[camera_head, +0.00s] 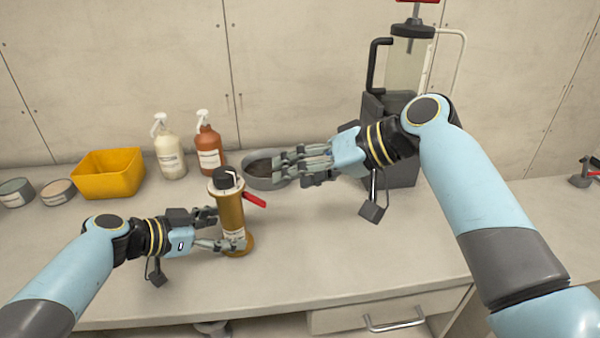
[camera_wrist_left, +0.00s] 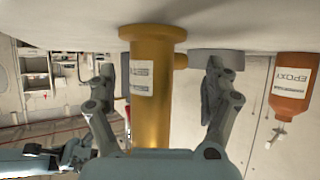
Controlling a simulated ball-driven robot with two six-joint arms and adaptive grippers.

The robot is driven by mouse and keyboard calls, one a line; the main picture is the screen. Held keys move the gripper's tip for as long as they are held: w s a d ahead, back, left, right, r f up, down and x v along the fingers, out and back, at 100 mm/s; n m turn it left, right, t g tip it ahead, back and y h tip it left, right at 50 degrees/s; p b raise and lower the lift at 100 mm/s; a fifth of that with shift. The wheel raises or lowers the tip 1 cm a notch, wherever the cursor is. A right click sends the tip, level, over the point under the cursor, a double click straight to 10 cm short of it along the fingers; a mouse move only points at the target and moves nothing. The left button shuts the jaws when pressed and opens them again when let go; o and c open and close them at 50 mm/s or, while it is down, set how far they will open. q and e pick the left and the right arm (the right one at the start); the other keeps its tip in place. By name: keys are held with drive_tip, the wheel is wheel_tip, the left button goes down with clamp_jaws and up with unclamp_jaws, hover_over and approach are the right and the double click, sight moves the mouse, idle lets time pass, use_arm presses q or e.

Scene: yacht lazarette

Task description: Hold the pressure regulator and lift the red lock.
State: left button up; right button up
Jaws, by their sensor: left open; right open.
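The pressure regulator (camera_head: 234,213) is an upright brass cylinder with a black cap, standing on the bench. In the left wrist view the brass body (camera_wrist_left: 150,95) stands between the two spread fingers (camera_wrist_left: 165,95), and a gap shows on each side. My right gripper (camera_head: 283,168) is open and empty, to the right of and above the red lock, in front of a grey bowl.
Behind the regulator are the grey bowl (camera_head: 258,182), an orange-brown bottle (camera_head: 209,150) and a cream bottle (camera_head: 169,155). A yellow bin (camera_head: 108,174) and tins (camera_head: 57,192) stand left. A dark apparatus (camera_head: 402,125) stands behind my right arm. The front right bench is clear.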

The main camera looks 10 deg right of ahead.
use_arm(q)
drive_tip(key=shift+x, duration=1.05)
drive_tip(key=shift+c, duration=0.3)
drive_tip(key=c, duration=1.2)
drive_tip(key=o, duration=1.1)
drive_tip(key=shift+c, duration=0.2)
drive_tip(key=shift+s+a, duration=0.1)
drive_tip(key=shift+a, duration=0.05)
drive_tip(key=shift+s+a+r, duration=0.3)
drive_tip(key=shift+a+r, duration=0.05)
drive_tip(key=shift+a, duration=0.05)
drive_tip(key=shift+w+d, duration=0.1)
